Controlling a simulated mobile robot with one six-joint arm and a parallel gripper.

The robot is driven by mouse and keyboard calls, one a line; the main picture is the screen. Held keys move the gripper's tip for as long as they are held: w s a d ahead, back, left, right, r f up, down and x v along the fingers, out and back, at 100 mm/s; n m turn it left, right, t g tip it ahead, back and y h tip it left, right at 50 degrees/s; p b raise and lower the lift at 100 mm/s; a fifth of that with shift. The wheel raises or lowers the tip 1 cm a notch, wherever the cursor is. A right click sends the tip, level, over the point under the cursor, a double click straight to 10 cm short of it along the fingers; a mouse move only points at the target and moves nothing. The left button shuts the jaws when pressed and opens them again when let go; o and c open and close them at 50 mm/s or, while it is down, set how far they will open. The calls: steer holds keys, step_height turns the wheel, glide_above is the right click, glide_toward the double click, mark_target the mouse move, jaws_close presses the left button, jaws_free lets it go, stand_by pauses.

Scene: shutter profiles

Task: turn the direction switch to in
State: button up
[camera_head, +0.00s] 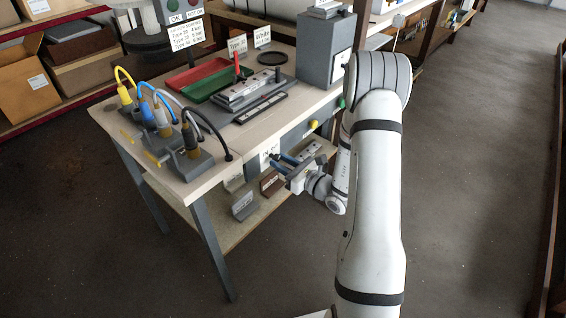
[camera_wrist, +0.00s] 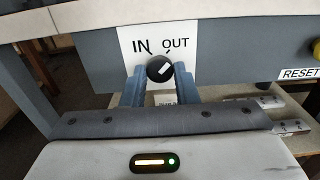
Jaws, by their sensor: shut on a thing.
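The direction switch is a round black knob (camera_wrist: 159,68) with a white mark, on a white plate (camera_wrist: 135,45) reading IN at left and OUT at right. The mark slants up to the right, toward OUT. My gripper (camera_wrist: 160,74) is shut on the knob, with one blue finger on each side of it. In the head view my gripper (camera_head: 284,163) is at the front of the workbench, beside the white plate (camera_head: 267,152); the knob itself is hard to make out there.
A yellow button (camera_wrist: 316,48) and a RESET label (camera_wrist: 299,74) are to the right on the same panel. A lower shelf (camera_head: 262,220) with small blocks lies under the bench top (camera_head: 150,165). Cabled fixtures stand on top at left. The floor at right is clear.

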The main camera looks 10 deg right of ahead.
steer(key=shift+f+n+b, duration=0.1)
steer(key=shift+n+b, duration=0.3)
steer(key=shift+b, duration=0.1)
steer(key=n+b, duration=0.1)
steer(key=b, duration=0.1)
steer(key=n+b, duration=0.2)
steer(key=shift+f+n+b, duration=0.2)
steer(key=shift+n+b, duration=0.1)
steer(key=shift+b, duration=0.1)
steer(key=n+b, duration=1)
steer(key=b, duration=0.6)
steer(key=shift+n+b, duration=0.4)
steer(key=n+b, duration=0.2)
steer(key=b, duration=0.1)
steer(key=shift+r, duration=0.15)
steer(key=shift+r+n+b, duration=0.2)
steer(key=shift+n+b, duration=0.2)
steer(key=shift+n, duration=0.1)
steer(key=o, duration=1)
steer(key=shift+d, duration=0.1)
